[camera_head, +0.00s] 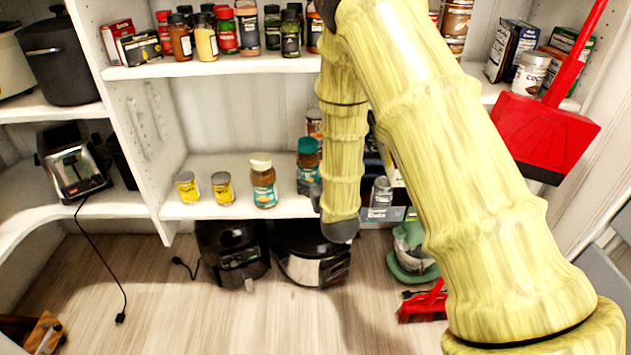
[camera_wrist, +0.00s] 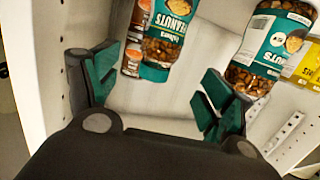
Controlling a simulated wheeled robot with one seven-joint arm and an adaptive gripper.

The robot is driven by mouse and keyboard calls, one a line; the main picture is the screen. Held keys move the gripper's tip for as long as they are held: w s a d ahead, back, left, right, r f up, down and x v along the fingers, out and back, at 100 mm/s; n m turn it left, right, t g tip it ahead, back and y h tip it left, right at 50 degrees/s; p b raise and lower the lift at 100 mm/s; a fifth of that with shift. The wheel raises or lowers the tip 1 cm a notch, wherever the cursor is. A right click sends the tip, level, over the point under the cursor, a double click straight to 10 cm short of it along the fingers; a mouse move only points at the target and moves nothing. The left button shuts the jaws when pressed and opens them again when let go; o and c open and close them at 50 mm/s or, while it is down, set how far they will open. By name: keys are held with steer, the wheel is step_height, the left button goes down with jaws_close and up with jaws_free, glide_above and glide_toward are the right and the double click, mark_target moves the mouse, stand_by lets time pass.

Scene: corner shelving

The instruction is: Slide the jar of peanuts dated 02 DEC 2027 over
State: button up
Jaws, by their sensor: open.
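Two peanut jars stand on the middle shelf. One (camera_head: 308,172) has a teal lid and is partly behind my arm; it appears upside down in the wrist view (camera_wrist: 163,45), in front of my gripper. The other jar (camera_head: 263,187) has a cream lid and a teal label; in the wrist view (camera_wrist: 262,50) it is to the right, next to yellow cans. I cannot read a date on either jar. My gripper (camera_wrist: 160,90) is open and empty, its fingers apart and short of the teal-lidded jar. My arm mostly hides it in the head view.
Two yellow cans (camera_head: 222,188) stand left of the jars. An orange-brown container (camera_wrist: 136,45) is close beside the teal-lidded jar. The shelf surface (camera_wrist: 180,110) before it is clear. A white side panel (camera_wrist: 30,90) is near my gripper. Black appliances (camera_head: 232,255) stand below.

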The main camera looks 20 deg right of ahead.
mark_target(310, 150)
steer(key=shift+w+r+t+b, duration=0.8)
steer(key=shift+w+r+b, duration=0.1)
steer(key=shift+w+r, duration=0.5)
steer(key=shift+s, duration=0.1)
steer(key=shift+w+d+b, duration=0.2)
steer(key=shift+w+b, duration=0.3)
steer(key=shift+w, duration=1.3)
steer(key=shift+w+d+b, duration=0.15)
steer(key=shift+w+b, duration=0.4)
steer(key=shift+w, duration=1.2)
steer(key=shift+w+d+b, duration=0.2)
steer(key=shift+w+b, duration=0.3)
steer(key=shift+w, duration=1.3)
steer(key=c, duration=1.5)
steer(key=shift+s, duration=0.15)
